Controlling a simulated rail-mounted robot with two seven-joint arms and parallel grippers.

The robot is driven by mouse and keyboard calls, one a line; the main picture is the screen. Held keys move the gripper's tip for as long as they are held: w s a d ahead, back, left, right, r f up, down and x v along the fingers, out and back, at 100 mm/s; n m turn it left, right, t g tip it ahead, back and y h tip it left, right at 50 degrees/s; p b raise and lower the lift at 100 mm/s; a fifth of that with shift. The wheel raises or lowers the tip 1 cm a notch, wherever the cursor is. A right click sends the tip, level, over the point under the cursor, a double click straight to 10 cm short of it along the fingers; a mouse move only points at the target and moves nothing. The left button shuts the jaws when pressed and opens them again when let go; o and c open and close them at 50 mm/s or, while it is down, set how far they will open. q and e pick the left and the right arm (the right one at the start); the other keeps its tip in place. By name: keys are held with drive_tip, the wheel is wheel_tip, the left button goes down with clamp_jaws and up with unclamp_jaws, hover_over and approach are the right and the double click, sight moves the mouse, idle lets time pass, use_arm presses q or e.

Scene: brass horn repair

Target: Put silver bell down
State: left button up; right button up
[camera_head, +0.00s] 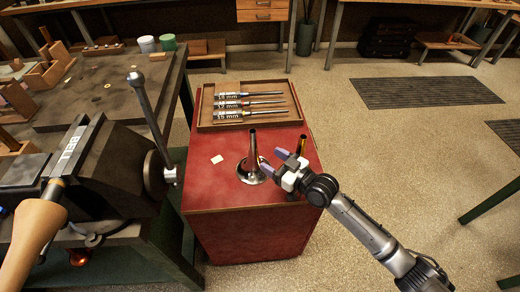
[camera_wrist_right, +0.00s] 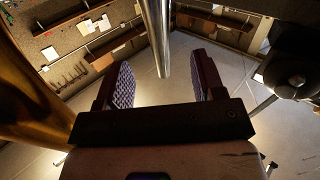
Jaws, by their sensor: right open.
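The silver bell (camera_head: 252,168) stands upright on the red cabinet top (camera_head: 225,192), its wide flare down and its narrow tube up. My right gripper (camera_head: 273,160) is just to its right, with its purple-padded fingers apart. In the right wrist view, the silver tube (camera_wrist_right: 157,38) shows between and beyond the open fingers (camera_wrist_right: 163,78), and I see no finger pressed on it. A brass bell (camera_head: 301,146) stands to the right, its lower part mostly hidden by my right gripper. Its gold side fills the left of the wrist view (camera_wrist_right: 25,80). My left gripper is out of view.
A wooden tray (camera_head: 204,118) with rods labelled in mm lies on the cabinet's back part. A small pale square (camera_head: 217,159) lies left of the silver bell.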

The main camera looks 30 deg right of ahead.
drive_tip(key=s+a+f+g+h, duration=0.1)
drive_tip(key=s+a+f+g, duration=0.3)
drive_tip(key=s, duration=0.5)
drive_tip(key=s+a+f+g+h, duration=0.1)
drive_tip(key=s+f+g, duration=0.1)
drive_tip(key=s+f, duration=0.55)
drive_tip(key=s+f+m+g+h, duration=0.1)
drive_tip(key=s+m+g+h, duration=0.1)
drive_tip(key=s, duration=0.8)
drive_tip(key=s+d+f+m+g+h, duration=0.1)
drive_tip(key=s+f+g+h, duration=0.1)
drive_tip(key=s, duration=0.7)
drive_tip(key=g+h, duration=0.1)
drive_tip(key=g, duration=0.1)
drive_tip(key=shift+s+d+m+g+p, duration=0.3)
drive_tip(key=shift+s+m+p, duration=0.1)
wheel_tip(320, 180, up, 48)
drive_tip(key=p, duration=4.8)
drive_tip(key=shift+f, duration=0.1)
